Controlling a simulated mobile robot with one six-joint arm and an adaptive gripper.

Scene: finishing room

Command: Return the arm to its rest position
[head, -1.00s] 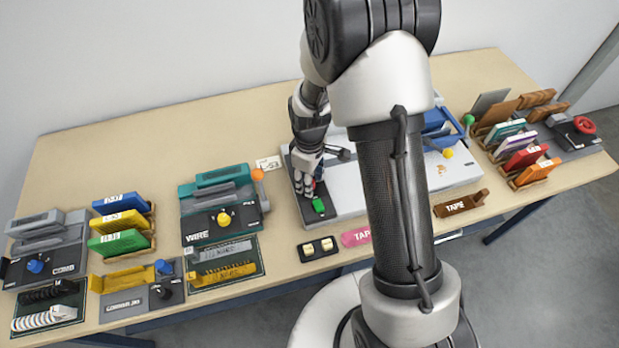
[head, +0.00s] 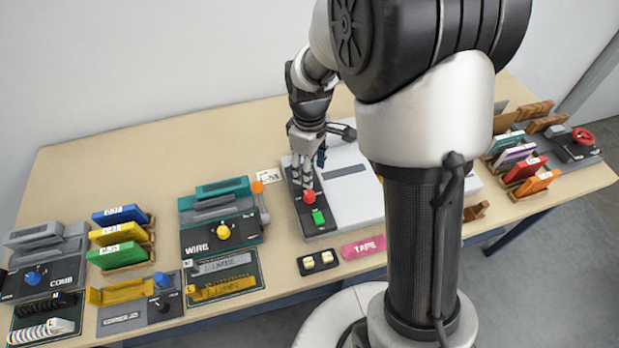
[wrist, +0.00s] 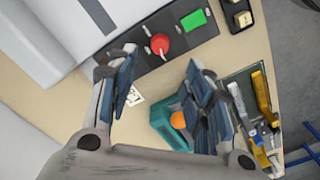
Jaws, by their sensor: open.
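My gripper (head: 306,165) hangs over the black control strip at the left end of a grey-white machine (head: 350,190). In the head view it appears just above a red button (head: 309,197), with a green button (head: 318,217) in front of it. In the wrist view my gripper (wrist: 165,95) has its fingers spread apart with nothing between them. The red button (wrist: 160,43) and the green button (wrist: 194,20) show beyond the fingertips there, clear of the fingers. My arm hides the right part of the machine in the head view.
A teal WIRE machine (head: 222,232) stands left of the grey machine. Further left are colored books (head: 119,233) in a rack and a grey COMB machine (head: 42,262). A pink TAPE piece (head: 363,247) lies in front. Bare tabletop (head: 180,150) lies behind.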

